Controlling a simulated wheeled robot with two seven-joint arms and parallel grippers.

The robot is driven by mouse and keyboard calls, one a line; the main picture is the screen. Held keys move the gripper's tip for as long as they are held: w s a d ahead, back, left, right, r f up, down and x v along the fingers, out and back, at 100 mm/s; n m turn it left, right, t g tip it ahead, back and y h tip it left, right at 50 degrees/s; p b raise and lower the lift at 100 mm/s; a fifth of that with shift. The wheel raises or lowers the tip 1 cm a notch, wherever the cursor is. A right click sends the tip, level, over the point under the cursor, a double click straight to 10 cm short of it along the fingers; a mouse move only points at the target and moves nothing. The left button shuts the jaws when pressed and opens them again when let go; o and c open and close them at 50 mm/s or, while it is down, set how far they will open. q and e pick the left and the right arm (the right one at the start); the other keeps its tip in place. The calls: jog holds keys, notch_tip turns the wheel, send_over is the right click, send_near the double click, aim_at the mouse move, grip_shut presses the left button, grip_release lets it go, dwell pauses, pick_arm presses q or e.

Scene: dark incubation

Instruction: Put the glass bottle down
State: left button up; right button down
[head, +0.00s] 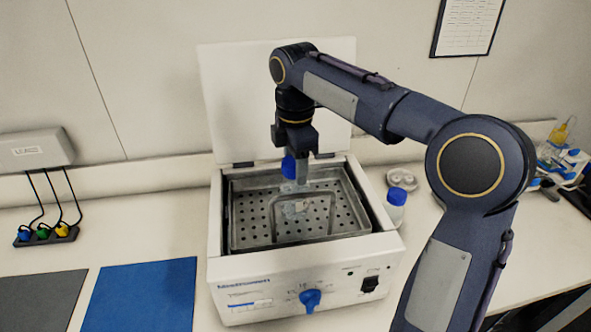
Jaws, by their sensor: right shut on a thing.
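My right gripper (296,160) points down over the open water bath (223,262) and is shut on the glass bottle (297,206). The bottle's blue cap shows just left of the fingers. Its clear body is hard to make out against the metal basin. The bottle looks upright and hangs in or just above the perforated basin (255,214). I cannot tell whether its base touches the basin floor. My left gripper is out of view.
The bath's white lid (225,100) stands open behind. A second blue-capped bottle (396,209) stands right of the bath. A blue mat (140,295) and a dark grey mat (40,300) lie at left. A blue knob (310,299) is on the bath's front.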

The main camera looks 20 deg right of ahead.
jog(key=shift+f, duration=0.6)
jog(key=shift+f, duration=0.2)
jog(key=c, duration=0.7)
grip_release()
jog(key=shift+r, duration=0.1)
notch_tip(320, 180, up, 12)
jog(key=shift+r+p, duration=0.1)
jog(key=shift+p, duration=0.35)
